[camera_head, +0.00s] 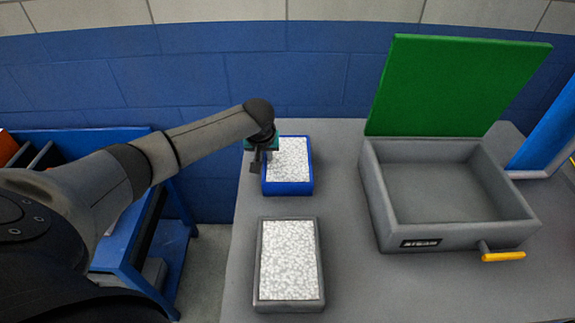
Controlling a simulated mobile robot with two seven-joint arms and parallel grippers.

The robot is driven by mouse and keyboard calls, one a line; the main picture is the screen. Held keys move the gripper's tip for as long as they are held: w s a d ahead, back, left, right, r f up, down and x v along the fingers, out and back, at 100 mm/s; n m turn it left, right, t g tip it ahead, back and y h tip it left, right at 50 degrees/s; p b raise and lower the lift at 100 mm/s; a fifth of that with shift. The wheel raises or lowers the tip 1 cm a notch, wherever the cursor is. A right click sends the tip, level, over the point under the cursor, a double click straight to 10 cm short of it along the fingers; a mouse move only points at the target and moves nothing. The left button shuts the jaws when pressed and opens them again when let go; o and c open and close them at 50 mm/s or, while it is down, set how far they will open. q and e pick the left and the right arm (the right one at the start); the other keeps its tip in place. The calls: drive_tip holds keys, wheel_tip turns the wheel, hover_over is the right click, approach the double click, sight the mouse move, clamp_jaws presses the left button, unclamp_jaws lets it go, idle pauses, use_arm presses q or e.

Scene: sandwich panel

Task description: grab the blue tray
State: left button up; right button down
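The blue tray (308,187) lies on the grey table, filled with a white speckled panel (289,157). My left gripper (261,172) is at the left edge of the blue tray, pointing down. Its fingers are small and dark here, and I cannot tell whether they are open or closed on the rim. The arm and wrist hide the tray's upper left corner. My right gripper is not in view.
A grey tray (261,285) with a similar white panel lies nearer on the table (370,290). To the right stands a grey box (450,236) with a raised green lid (450,85) and a yellow-handled lever (503,257). A blue shelf unit (120,245) stands left.

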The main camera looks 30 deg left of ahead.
use_arm(q)
clamp_jaws()
idle(1.2)
drive_tip(key=shift+r, duration=0.1)
wheel_tip(320, 180, up, 20)
drive_tip(key=p, duration=0.4)
drive_tip(key=shift+p, duration=0.3)
idle(0.4)
